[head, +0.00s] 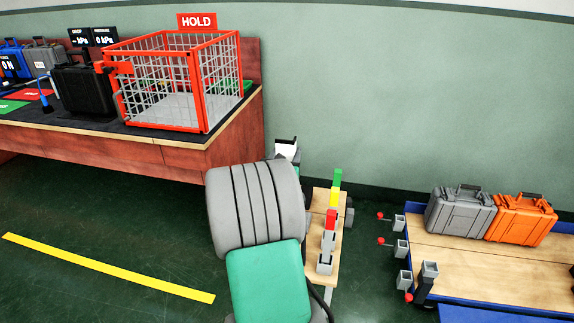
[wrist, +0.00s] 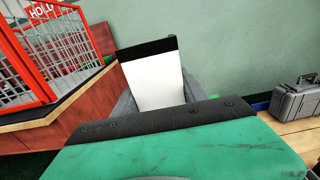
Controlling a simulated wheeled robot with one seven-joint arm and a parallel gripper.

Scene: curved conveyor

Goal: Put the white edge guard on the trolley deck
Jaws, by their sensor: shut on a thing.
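The white edge guard (wrist: 158,85), a white piece with a black band along its top, is held between the grey fingers of my gripper (wrist: 157,98) in the wrist view. In the head view only a small white part of the guard (head: 286,147) shows above my arm, which hides most of my gripper. The guard is up off any surface, between the red cage and the deck. The trolley deck appears to be the blue-edged wooden deck (head: 480,267) at the right; its wood also shows at the right of the wrist view (wrist: 296,132).
A grey case (head: 460,213) and an orange case (head: 521,219) stand along the deck's back; its front is mostly clear. Red-knobbed clamps (head: 403,248) line its left edge. A narrow board (head: 318,262) with coloured blocks stands between. A red cage (head: 180,80) sits on the bench.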

